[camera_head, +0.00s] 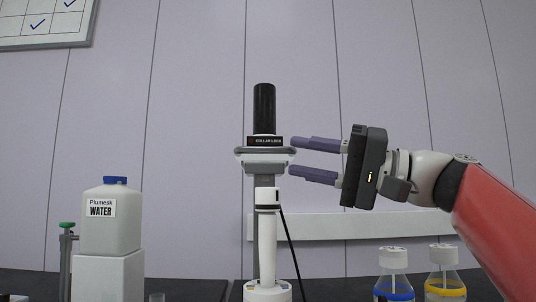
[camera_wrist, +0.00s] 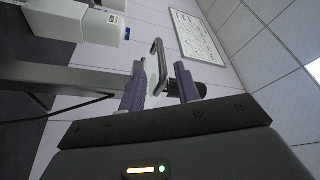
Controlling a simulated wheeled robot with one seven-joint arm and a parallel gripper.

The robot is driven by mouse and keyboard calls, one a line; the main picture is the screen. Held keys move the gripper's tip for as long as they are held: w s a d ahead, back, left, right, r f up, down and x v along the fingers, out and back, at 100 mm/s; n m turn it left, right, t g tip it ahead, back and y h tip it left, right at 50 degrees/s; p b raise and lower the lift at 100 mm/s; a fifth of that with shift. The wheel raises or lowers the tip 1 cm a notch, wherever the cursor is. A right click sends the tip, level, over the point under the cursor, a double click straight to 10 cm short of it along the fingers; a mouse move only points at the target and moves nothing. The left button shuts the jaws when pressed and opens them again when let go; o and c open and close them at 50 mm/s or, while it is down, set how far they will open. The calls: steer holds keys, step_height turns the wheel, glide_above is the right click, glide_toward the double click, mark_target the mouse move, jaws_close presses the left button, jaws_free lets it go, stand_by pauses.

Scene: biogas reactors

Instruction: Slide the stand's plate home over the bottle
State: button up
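A black cylinder (camera_head: 264,105), perhaps the bottle, stands upright above the label. My gripper (camera_head: 292,156) is open, reaching in from the right with one finger above plate height and one below. The black cylinder (camera_wrist: 200,89) shows beyond one finger.
A white jug labelled "Plumesk WATER" (camera_head: 112,230) stands on a white block (camera_head: 108,276) at left. Bottles with blue (camera_head: 394,289) and yellow (camera_head: 446,285) bands stand at lower right, below my arm. A dark cable (camera_head: 292,250) hangs beside the stand.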

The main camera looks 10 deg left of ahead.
mark_target(273, 152)
steer(key=p+x, duration=0.2)
steer(key=x, duration=0.5)
steer(key=shift+s+a, duration=0.15)
steer(key=shift+a, duration=0.1)
jaws_close()
